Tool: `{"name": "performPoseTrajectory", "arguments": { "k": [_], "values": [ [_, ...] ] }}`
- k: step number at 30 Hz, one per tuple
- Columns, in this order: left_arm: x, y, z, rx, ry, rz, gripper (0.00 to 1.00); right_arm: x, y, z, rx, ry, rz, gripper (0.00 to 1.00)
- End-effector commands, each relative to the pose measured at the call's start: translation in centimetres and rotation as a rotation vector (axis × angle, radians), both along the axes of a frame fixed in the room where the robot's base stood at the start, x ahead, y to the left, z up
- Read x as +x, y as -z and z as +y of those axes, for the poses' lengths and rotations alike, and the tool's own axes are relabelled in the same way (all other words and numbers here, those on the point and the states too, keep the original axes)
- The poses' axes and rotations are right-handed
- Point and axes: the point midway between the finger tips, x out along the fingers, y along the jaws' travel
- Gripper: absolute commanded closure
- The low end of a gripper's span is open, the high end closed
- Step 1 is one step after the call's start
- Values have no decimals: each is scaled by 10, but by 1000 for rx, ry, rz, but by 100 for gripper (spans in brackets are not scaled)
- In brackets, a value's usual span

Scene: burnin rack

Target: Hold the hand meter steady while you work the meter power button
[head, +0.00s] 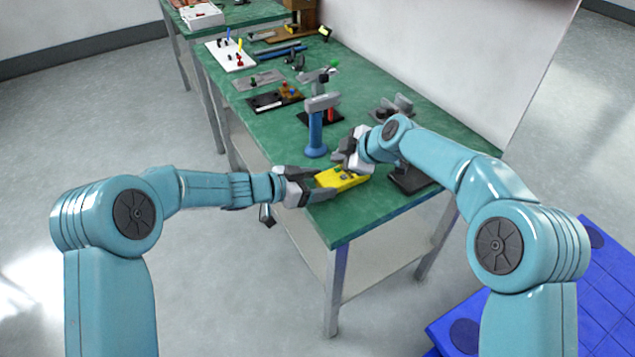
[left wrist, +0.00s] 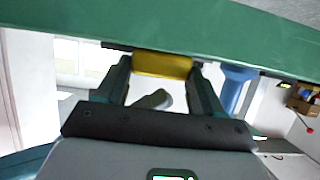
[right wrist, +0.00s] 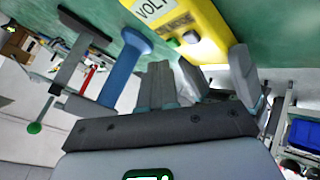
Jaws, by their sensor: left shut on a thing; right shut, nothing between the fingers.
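The yellow hand meter (head: 346,180) lies at the near edge of the green bench. My left gripper (head: 318,184) is shut on it from the left. In the left wrist view, the meter (left wrist: 162,65) sits between the two fingers. In the right wrist view, the meter (right wrist: 208,32) shows a "VOLT" label, a dark green button (right wrist: 173,43) and a pale button (right wrist: 191,37). I cannot tell which is the power button. My right gripper (right wrist: 160,68) is shut and empty, with its fingertips close to the buttons. Contact cannot be made out.
A blue post with a grey head (head: 316,130) stands just behind the meter. A dark-based fixture (head: 410,180) is to its right. Several small tools and boards fill the far bench. The green bench top (head: 345,222) is clear in front of the meter.

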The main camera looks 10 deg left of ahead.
Motion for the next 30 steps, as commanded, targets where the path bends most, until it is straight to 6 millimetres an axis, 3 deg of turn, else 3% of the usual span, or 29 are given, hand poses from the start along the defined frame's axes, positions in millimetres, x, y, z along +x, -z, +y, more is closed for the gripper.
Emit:
{"name": "performPoseTrajectory", "arguments": {
  "k": [13,26,27,29,30],
  "values": [
    [0,0,0,0,0,0,69,0,-49,0,1,0,-3,100],
    [0,0,0,0,0,0,69,0,-53,0,0,1,-1,100],
    [0,0,0,0,0,0,23,0,-53,0,0,1,-1,100],
    [0,0,0,0,0,0,3,0,-53,0,0,1,-1,100],
    [0,0,0,0,0,0,3,0,-53,0,0,1,-1,100]
  ]
}}
